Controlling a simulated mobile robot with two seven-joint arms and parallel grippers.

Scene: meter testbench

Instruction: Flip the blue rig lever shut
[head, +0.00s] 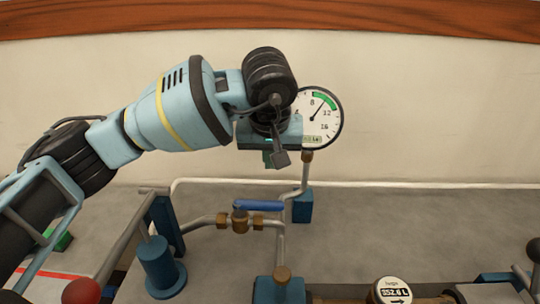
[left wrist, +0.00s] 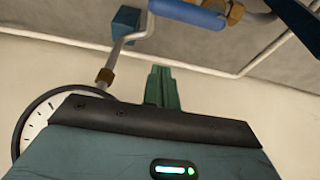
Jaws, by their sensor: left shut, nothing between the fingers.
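The blue lever (head: 262,206) sits on a brass valve (head: 240,220) in the pipe on the grey bench. It points right, roughly in line with the pipe below it. In the left wrist view the blue lever (left wrist: 188,13) shows at the top edge, partly cut off. My left gripper (head: 269,160) is above and behind the lever, in front of the gauge, and clear of the lever. Its green fingers (left wrist: 162,88) are together and empty in the left wrist view. My right gripper is not in view.
A round gauge (head: 321,120) stands on a bent pipe behind my left gripper, partly hidden by it. A blue post (head: 160,262) stands left of the valve. A red knob (head: 81,291) and a small round meter (head: 392,291) are at the front.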

